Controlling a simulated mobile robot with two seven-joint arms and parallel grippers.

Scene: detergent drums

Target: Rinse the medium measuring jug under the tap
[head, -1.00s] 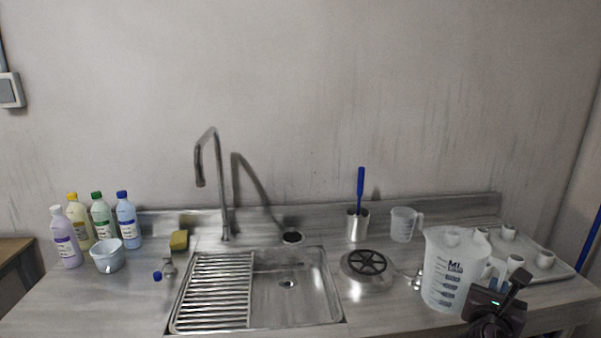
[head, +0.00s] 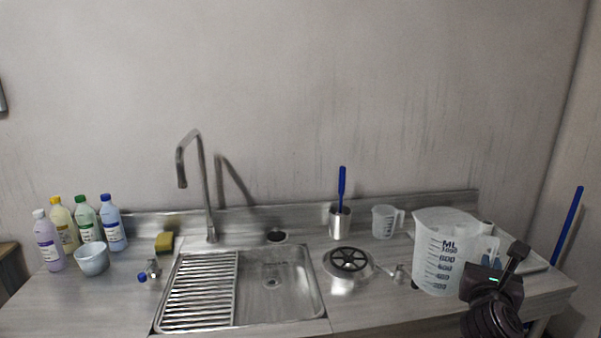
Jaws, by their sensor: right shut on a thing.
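A translucent measuring jug (head: 436,262) with dark ML markings is at the right of the head view, over the right part of the counter. My right gripper (head: 490,272) is shut on it at its handle side. The jug looks upright; whether its base clears the counter is unclear. A smaller marked jug (head: 383,222) stands at the back. The tall curved tap (head: 204,185) rises behind the sink (head: 288,289), well left of the held jug. A lever with a blue end (head: 150,271) is at the sink's left. My left gripper is not in view.
Several bottles (head: 62,226), a pale bowl-like vessel (head: 92,260) and a sponge (head: 164,242) are left. A tray (head: 536,262) is partly hidden behind the jug.

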